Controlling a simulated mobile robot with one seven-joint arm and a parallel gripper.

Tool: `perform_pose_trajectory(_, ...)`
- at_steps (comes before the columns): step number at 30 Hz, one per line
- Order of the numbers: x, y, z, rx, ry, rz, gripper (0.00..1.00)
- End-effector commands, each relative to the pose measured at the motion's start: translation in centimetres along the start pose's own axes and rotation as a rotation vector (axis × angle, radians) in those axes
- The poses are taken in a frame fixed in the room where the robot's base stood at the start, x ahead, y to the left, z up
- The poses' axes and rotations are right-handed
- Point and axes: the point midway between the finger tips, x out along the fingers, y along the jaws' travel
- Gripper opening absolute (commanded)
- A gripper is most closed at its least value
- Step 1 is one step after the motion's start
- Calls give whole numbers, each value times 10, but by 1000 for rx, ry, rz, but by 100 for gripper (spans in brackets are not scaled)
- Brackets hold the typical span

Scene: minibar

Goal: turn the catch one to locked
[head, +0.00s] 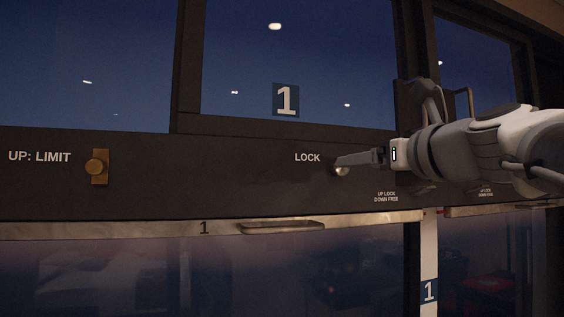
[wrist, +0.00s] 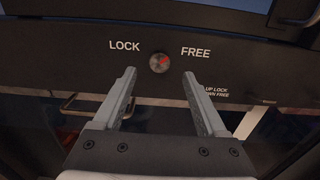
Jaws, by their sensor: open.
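Catch one is a small round metal knob (wrist: 159,63) on the dark panel, between the words LOCK and FREE in the wrist view. A red mark on the knob points up and right, toward FREE. In the head view the knob (head: 342,171) shows partly below my fingertips, just right of LOCK; the word FREE is hidden behind my gripper there. My gripper (wrist: 158,76) is open and empty. In the wrist view its two fingers stand to either side of the knob, with gaps on both sides. Whether the tips reach the knob's depth I cannot tell.
The dark panel (head: 230,180) runs under a window marked 1 (head: 286,100). A brass knob (head: 97,167) sits at the left beside UP: LIMIT. A metal rail with a handle (head: 282,227) runs below. An upright loop handle stands behind my wrist.

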Motion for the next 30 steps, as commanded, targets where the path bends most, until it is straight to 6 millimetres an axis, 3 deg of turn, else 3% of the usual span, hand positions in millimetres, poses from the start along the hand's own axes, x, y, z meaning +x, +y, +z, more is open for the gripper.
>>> perform_pose_trajectory(3, 25, 0, 1, 2, 2, 2, 75)
perform_pose_trajectory(9, 51, 0, 0, 0, 1, 1, 75)
perform_pose_trajectory(21, 60, 0, 0, 0, 0, 0, 75)
perform_pose_trajectory(23, 60, 0, 0, 0, 0, 0, 68)
perform_pose_trajectory(30, 60, 0, 0, 0, 0, 0, 24)
